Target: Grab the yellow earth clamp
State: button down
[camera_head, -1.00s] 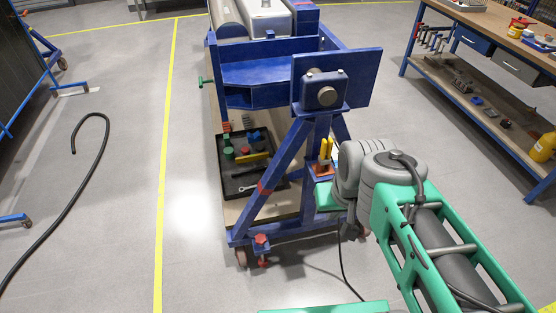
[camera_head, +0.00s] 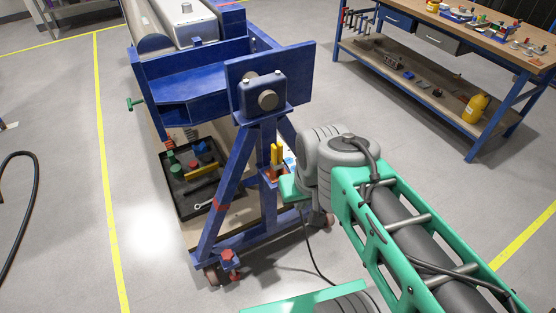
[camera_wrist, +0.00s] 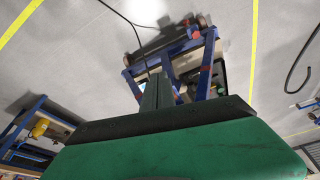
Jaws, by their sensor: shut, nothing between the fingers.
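A yellow two-pronged thing (camera_head: 277,155), seemingly the yellow earth clamp, stands upright in an orange-red holder at the leg of the blue jig (camera_head: 235,185) in the head view. It is too small to be sure of its shape. My green gripper hand is beside the jig's right leg, just below and right of the yellow thing; its fingers are hard to make out there. In the wrist view my gripper (camera_wrist: 157,82) has its dark fingers together, pointing at the jig frame, with nothing seen between them. I cannot tell how far the fingertips are from the yellow thing.
A black tray (camera_head: 235,190) with tools and a yellow bar lies on the jig's lower shelf. A workbench (camera_head: 525,62) with a yellow bottle (camera_head: 475,107) below stands at right. A thin black cable hangs by the jig leg. Floor left of the jig is mostly free.

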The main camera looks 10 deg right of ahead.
aim_at(276, 162)
jog(key=z, duration=2.25)
jog(key=k, duration=1.5)
jog(key=u, duration=2.15)
jog(key=i, duration=1)
jog(key=z, duration=0.05)
